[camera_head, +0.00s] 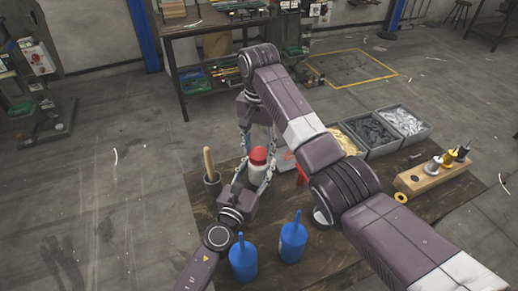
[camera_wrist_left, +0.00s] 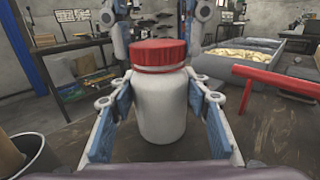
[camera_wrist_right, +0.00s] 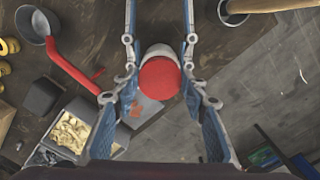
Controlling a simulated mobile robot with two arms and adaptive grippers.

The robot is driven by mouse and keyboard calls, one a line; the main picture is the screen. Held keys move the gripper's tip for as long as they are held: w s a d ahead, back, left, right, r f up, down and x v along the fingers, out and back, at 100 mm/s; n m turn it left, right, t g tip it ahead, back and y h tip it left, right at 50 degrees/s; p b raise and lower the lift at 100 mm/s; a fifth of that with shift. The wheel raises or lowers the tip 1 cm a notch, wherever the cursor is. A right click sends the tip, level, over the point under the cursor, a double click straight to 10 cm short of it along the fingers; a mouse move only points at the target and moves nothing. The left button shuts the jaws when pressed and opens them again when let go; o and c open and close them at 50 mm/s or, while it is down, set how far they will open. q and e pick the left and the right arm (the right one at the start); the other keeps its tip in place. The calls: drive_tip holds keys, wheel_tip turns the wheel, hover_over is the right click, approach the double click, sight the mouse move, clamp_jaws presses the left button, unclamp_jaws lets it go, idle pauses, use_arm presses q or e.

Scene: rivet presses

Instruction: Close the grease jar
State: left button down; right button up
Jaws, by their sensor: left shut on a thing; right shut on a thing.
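The white grease jar (camera_head: 257,174) stands upright on the dark wooden table, with its red lid (camera_head: 258,154) on top. My left gripper (camera_wrist_left: 161,105) is shut on the jar's white body, one finger on each side. My right gripper (camera_wrist_right: 160,80) comes down from above and is shut on the red lid. In the left wrist view the lid (camera_wrist_left: 159,54) sits level on the jar (camera_wrist_left: 160,107). Whether it is fully seated cannot be told. The right wrist view looks down on the lid (camera_wrist_right: 159,78), with little of the jar showing.
A grey cup (camera_head: 212,184) with a wooden handle stands left of the jar. Two blue bottles (camera_head: 243,260) (camera_head: 292,240) stand at the front. A red-handled tool (camera_wrist_left: 270,86) lies to the right. Grey parts bins (camera_head: 404,121) and a wooden holder (camera_head: 432,176) are farther right.

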drive_tip(key=m, duration=0.6)
drive_tip(key=shift+a, duration=0.1)
drive_tip(key=m, duration=0.4)
drive_tip(key=shift+w, duration=0.1)
drive_tip(key=o, duration=0.7)
drive_tip(key=shift+c, duration=0.2)
drive_tip(key=shift+r, duration=2.25)
drive_tip(key=shift+c, duration=0.3)
